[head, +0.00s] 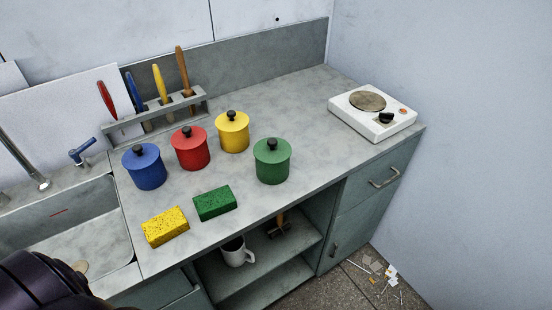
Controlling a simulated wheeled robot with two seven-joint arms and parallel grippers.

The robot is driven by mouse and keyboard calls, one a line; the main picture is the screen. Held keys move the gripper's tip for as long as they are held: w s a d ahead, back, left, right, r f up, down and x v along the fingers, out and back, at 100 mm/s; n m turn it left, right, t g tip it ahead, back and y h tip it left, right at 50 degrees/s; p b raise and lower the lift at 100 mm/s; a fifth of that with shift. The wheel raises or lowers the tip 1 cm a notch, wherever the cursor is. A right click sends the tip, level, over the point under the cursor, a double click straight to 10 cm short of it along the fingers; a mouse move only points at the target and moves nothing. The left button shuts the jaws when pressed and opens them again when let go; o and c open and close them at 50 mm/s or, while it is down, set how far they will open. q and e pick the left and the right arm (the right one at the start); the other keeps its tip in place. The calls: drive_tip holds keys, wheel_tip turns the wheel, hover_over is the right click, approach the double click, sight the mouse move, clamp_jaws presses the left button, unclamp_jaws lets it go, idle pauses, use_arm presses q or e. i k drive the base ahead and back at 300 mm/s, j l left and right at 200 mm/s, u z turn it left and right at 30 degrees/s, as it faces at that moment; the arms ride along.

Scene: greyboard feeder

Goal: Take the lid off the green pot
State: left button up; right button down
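The green pot (272,168) stands upright on the grey counter, right of the other pots. Its green lid (271,149) sits on top, with a black knob (271,143) in the middle. Neither of my grippers shows in the head view. A dark part at the bottom left corner looks like a piece of my own arm, and nothing touches the green pot.
Blue (146,172), red (190,153) and yellow (232,136) lidded pots stand left of the green one. Yellow (165,227) and green (214,203) sponges lie in front. A hotplate (394,124) stands at the right. Counter between green pot and hotplate is clear.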

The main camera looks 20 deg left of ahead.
sight(268, 151)
drive_tip(key=i+l+u, duration=0.1)
drive_tip(key=u, duration=0.35)
drive_tip(key=l+u, duration=0.4)
drive_tip(key=i+l+u, duration=0.1)
drive_tip(key=l+u, duration=0.15)
drive_tip(key=u, duration=0.2)
